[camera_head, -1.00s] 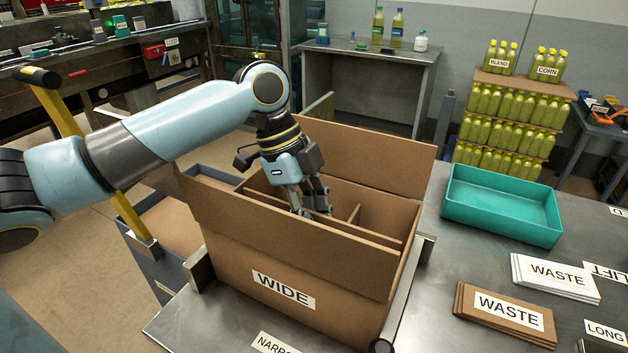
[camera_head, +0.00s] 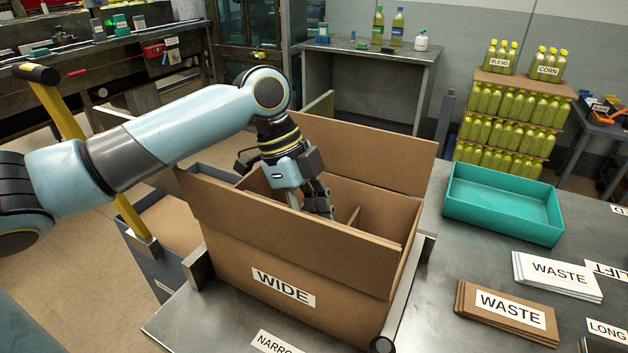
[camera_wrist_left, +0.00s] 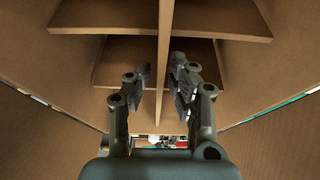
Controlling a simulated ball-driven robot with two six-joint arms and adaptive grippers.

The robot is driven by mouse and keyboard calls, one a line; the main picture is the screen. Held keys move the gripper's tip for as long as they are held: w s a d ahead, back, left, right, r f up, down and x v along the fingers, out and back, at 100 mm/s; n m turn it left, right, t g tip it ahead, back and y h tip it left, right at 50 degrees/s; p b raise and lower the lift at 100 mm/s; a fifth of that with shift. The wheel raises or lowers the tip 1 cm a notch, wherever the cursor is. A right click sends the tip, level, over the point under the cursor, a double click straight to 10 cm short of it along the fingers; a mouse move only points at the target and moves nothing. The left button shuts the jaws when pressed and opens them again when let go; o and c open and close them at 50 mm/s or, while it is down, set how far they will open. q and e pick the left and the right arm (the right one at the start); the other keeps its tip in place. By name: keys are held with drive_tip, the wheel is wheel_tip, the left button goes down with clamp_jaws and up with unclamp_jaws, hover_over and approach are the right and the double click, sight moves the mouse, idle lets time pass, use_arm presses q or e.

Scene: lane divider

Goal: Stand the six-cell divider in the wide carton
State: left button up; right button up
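The wide carton (camera_head: 240,255) stands on the metal bench with its top open and its WIDE label facing me. The brown six-cell divider (camera_head: 356,216) is inside it, its upper edges showing below the carton's rim; its lower edges are hidden. My left gripper (camera_head: 308,205) reaches down into the carton from above. In the left wrist view its fingers (camera_wrist_left: 160,85) stand either side of the divider's long middle panel (camera_wrist_left: 165,35), with a gap at least on the left side. The fingers look open. My right gripper is not in view.
A teal tray (camera_head: 500,205) stands to the carton's right. Brown WASTE sheets (camera_head: 505,318) and white WASTE sheets (camera_head: 555,278) lie at the front right. A metal guide (camera_head: 412,295) flanks the carton's right side.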

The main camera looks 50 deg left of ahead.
use_arm(q)
drive_tip(key=shift+o, duration=0.8)
drive_tip(key=v, duration=1.2)
